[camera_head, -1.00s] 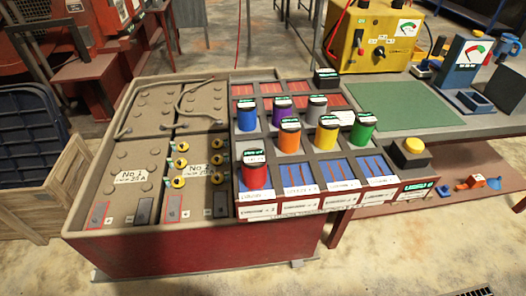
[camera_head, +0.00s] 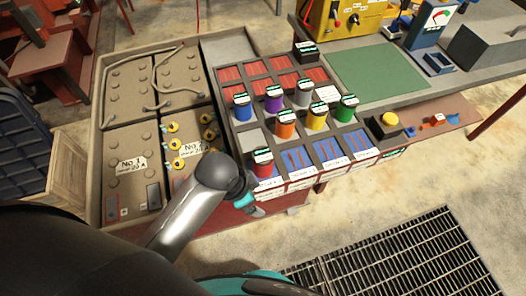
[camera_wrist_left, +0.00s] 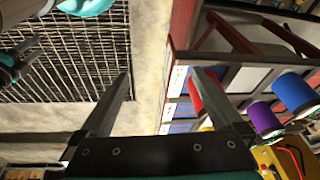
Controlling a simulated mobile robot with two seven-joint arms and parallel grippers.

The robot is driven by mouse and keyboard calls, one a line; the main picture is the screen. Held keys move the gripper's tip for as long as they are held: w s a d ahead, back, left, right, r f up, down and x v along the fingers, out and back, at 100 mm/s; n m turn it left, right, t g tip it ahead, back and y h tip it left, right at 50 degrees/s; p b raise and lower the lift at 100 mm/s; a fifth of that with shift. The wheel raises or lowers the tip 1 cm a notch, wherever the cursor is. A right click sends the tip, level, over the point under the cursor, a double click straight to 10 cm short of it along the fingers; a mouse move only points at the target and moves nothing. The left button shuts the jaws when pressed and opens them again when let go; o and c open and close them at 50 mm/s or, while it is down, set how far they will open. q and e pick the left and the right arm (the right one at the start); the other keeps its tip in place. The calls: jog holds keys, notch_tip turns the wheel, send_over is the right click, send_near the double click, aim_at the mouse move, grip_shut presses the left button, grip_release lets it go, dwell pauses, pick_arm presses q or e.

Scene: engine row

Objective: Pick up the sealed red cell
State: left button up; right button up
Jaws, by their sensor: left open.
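The sealed red cell (camera_head: 264,169) stands upright in the front left slot of the rack, its top pale with a green label. My left arm reaches in from the bottom left. My left gripper (camera_head: 245,196) is just in front of and below the red cell, partly hidden by its own wrist. In the left wrist view the left gripper (camera_wrist_left: 163,92) is open and empty.
Blue (camera_head: 242,107), purple (camera_head: 273,99), orange (camera_head: 285,125), yellow (camera_head: 317,117) and green (camera_head: 346,109) cells stand close behind the red one. Batteries (camera_head: 130,160) sit left of the rack. A floor grating (camera_head: 400,260) lies at the lower right.

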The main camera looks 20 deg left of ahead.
pick_arm(q)
jog(key=w+d+r+m, duration=0.3)
jog(key=r+m, duration=0.2)
jog(key=m, duration=0.1)
jog(key=m+g+y+p, duration=0.2)
jog(key=m+g, duration=0.1)
jog(key=m, duration=1.4)
send_near(263, 156)
jog(key=f, duration=0.3)
jog(key=f+b, duration=0.1)
jog(key=f, duration=0.3)
jog(key=shift+a+f, duration=0.1)
jog(key=shift+a, duration=0.1)
jog(key=shift+w+f+b, duration=0.15)
jog(key=shift+f+b, duration=0.3)
jog(key=shift+f, duration=2.75)
pick_arm(e)
jog(key=shift+a+r, duration=0.55)
jog(key=shift+a, duration=0.05)
pick_arm(q)
jog(key=shift+a, duration=0.1)
grip_shut()
jog(key=shift+w+r, duration=0.1)
